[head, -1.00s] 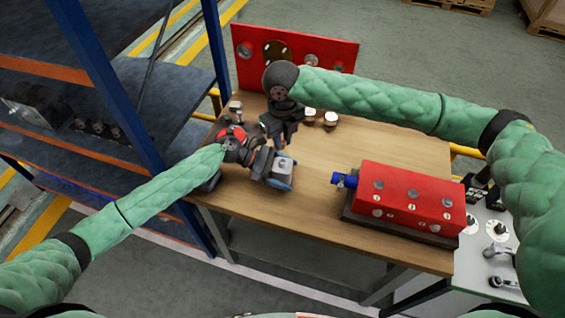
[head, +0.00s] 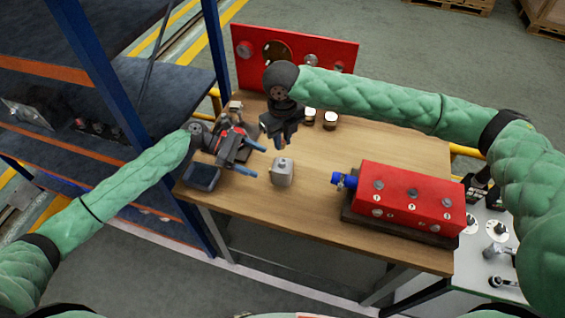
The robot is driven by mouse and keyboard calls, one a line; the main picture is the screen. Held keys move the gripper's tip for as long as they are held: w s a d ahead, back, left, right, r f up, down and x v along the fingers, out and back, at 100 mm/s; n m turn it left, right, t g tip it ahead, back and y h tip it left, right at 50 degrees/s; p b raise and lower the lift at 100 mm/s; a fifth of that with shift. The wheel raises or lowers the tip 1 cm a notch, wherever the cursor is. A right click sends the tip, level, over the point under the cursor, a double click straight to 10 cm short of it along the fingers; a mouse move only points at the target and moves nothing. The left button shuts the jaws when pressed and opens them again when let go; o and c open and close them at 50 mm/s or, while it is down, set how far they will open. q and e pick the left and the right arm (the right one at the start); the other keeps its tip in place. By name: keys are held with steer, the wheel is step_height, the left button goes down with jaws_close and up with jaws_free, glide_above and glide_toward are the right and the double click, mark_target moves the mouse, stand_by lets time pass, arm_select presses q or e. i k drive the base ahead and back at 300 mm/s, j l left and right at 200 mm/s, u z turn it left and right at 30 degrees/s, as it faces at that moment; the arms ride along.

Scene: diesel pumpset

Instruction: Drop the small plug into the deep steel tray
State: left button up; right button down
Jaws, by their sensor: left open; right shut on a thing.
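My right gripper (head: 279,143) points down above the back left part of the bench. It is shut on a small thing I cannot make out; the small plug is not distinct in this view. My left gripper (head: 252,158) is open and empty, its blue fingertips pointing right toward a grey metal block (head: 282,173) that stands apart from it on the bench. A small dark tray (head: 203,178) sits at the bench's left front corner, below my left wrist. I cannot tell whether this is the deep steel tray.
A red box with a blue fitting (head: 405,195) stands on the bench (head: 310,220) at right. An upright red panel (head: 335,52) is at the back. Two small round pieces (head: 330,120) stand near it. A blue shelf rack (head: 150,160) borders the left. The bench's front middle is clear.

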mark_target(208, 178)
steer(key=k, duration=1)
